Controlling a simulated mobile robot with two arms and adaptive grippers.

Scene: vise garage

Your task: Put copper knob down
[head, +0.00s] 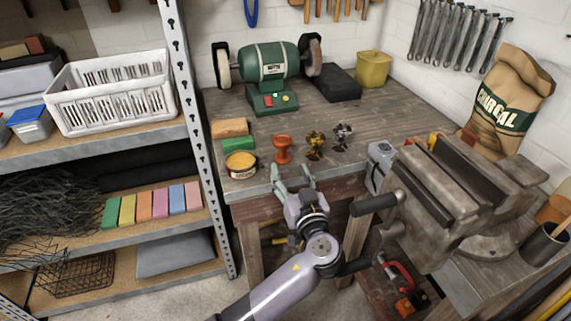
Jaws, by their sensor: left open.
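A copper-orange knob (282,148) with a round top and flared foot stands upright on the workbench (384,116) near its front edge. A brass-coloured lobed knob (315,144) and a silver lobed knob (342,135) stand to its right. My left gripper (292,173) is at the bench's front edge, just in front of the copper knob. Its fingers are spread and nothing is between them. The knob appears apart from the fingers. My right gripper is not in view.
A yellow tin (241,172), a green block (238,144) and a tan block (229,127) sit left of the knobs. A green bench grinder (271,60) stands behind. A large vise (440,190) crowds the right. A metal shelf post (200,130) rises at left.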

